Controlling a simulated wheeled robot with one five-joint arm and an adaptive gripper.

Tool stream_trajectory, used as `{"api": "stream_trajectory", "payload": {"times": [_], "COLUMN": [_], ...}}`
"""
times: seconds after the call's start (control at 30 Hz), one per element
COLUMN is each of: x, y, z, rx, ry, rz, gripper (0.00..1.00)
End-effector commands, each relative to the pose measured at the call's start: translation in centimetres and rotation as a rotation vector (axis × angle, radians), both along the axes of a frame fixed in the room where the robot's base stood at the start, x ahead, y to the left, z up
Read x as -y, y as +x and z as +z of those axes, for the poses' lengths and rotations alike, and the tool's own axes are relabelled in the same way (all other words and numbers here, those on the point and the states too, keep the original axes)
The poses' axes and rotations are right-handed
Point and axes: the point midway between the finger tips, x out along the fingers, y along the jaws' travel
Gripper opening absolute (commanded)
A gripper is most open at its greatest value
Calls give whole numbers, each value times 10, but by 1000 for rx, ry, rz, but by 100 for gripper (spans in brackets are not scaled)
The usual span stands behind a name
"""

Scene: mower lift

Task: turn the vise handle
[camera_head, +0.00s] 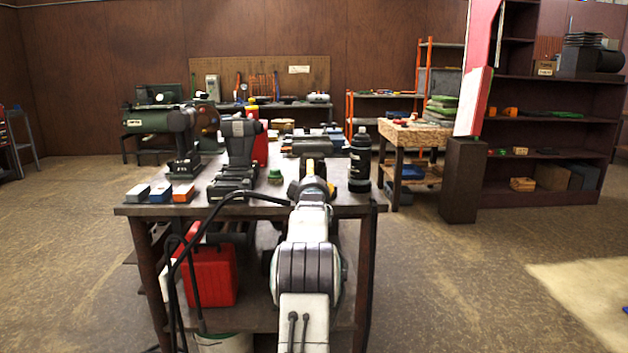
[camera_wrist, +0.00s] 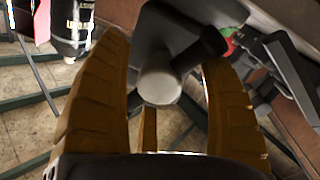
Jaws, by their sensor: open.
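The grey vise (camera_head: 312,147) stands near the front edge of the workbench, partly hidden behind my arm in the head view. In the wrist view, the round grey end of its screw (camera_wrist: 158,84) sits between my fingers. A dark handle bar (camera_wrist: 202,52) crosses near it, close to the right finger. Whether a finger touches the handle I cannot tell. In the head view my gripper (camera_head: 311,168) is small and partly covered by my wrist.
A black bottle (camera_head: 360,160) stands right of the vise. Small coloured boxes (camera_head: 160,192) lie at the left of the workbench (camera_head: 135,210), with dark machines (camera_head: 239,145) behind. A red can (camera_head: 210,275) sits on the lower shelf.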

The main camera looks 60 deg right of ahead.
Motion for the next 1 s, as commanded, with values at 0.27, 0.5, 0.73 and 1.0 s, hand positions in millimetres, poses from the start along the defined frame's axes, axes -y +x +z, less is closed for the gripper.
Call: {"api": "stream_trajectory", "payload": {"times": [0.27, 0.5, 0.73, 1.0], "x": [6, 6, 6, 6], "y": [3, 3, 3, 3], "z": [0, -1, -1, 0], "rx": [0, 0, 0, 0], "ry": [0, 0, 0, 0], "rz": [0, 0, 0, 0], "gripper": [72, 72, 57, 33]}}
